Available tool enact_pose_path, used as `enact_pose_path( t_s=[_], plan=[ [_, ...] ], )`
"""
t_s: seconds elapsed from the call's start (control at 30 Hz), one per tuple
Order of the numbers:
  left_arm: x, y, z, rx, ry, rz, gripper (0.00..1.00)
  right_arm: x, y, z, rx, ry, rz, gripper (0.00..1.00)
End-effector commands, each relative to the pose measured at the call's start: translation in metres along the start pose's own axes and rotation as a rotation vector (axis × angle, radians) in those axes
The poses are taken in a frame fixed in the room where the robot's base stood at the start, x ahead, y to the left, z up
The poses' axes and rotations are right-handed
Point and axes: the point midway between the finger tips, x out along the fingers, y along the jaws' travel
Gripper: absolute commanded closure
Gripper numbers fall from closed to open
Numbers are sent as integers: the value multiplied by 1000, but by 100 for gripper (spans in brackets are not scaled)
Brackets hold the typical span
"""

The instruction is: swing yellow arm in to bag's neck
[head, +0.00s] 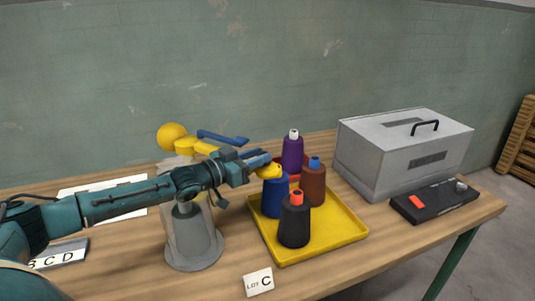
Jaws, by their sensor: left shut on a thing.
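My left gripper (262,162) reaches in from the left and is shut on a yellow piece (270,172), above the back left of the yellow tray. More yellow parts, a round ball (171,136) and short segments (204,147), show behind my wrist, with a blue bar (222,137) beside them. I cannot tell whether the held yellow piece joins these parts, since my gripper hides the stretch between. A grey tapered body (190,245) with a wide foot stands below my wrist, its upper part partly hidden. I cannot clearly make out a bag or its neck. My right gripper is not in view.
A grey metal box (390,155) and a black control panel (432,205) stand right. A "LOT C" card (258,282) lies in front.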

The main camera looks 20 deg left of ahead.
Motion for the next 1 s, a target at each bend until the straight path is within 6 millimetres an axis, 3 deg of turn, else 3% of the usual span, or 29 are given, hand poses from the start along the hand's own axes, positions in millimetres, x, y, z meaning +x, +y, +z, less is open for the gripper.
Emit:
enact_pose_path(
  t_s=[0.53, 0.57, 0.8, 1.0],
  plan=[
    [-7, -2, 0, 1, 1, 12, 100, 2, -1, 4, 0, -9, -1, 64],
    [-7, -2, 0, 2, 1, 12, 72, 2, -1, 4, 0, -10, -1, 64],
    [-7, -2, 0, 1, 1, 12, 52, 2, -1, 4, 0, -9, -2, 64],
    [-7, -2, 0, 1, 1, 12, 52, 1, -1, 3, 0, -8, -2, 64]
  ],
)
